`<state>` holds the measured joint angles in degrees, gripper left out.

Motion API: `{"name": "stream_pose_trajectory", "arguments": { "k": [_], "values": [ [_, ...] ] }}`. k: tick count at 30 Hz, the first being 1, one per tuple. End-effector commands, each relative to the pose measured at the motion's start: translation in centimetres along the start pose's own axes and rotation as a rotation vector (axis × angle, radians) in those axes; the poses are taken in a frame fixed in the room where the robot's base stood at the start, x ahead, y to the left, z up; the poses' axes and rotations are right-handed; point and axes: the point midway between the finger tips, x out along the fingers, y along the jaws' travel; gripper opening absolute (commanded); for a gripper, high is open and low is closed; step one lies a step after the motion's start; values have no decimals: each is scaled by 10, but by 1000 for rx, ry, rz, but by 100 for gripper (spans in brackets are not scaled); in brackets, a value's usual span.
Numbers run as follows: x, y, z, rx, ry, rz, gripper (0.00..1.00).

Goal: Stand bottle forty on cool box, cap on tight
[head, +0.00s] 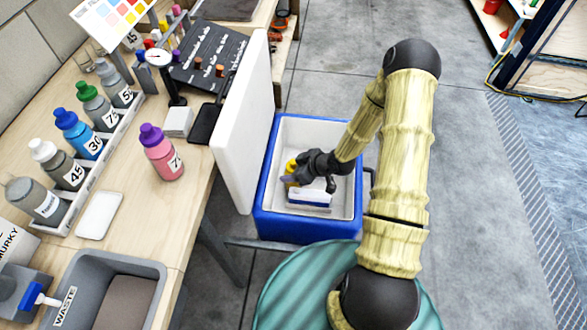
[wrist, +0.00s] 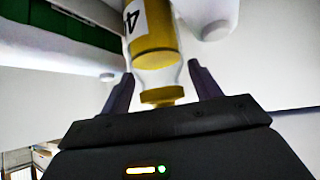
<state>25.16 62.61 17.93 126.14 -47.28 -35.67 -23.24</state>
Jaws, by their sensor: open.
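The cool box (head: 262,215) is blue with a white inside, and its white lid (head: 243,120) stands open. My gripper (head: 290,178) is down inside it, next to a yellow item (head: 292,167) partly hidden by the gripper. In the wrist view a bottle (wrist: 153,40) has a yellow cap (wrist: 162,95), a clear neck, yellow contents and a white label beginning with 4. The open fingers of my gripper (wrist: 161,84) are on either side of its cap and neck, with gaps showing. The cap is on the neck; I cannot tell how tight.
A white and blue block (head: 310,197) lies in the box. The bench at left holds a purple-capped bottle (head: 162,155), a rack (head: 95,165) of several numbered bottles, a black phone-like slab (head: 203,124) and a grey waste bin (head: 150,268). Floor to the right is clear.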

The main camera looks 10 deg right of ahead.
Motion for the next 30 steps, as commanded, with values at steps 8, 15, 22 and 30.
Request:
{"name": "stream_pose_trajectory", "arguments": {
  "k": [8,15,22,30],
  "values": [
    [-40,1,-2,1,0,3,63],
    [-88,1,-2,1,0,4,63],
    [-118,0,-1,2,0,2,63],
    [-121,0,0,0,0,0,63]
  ]
}}
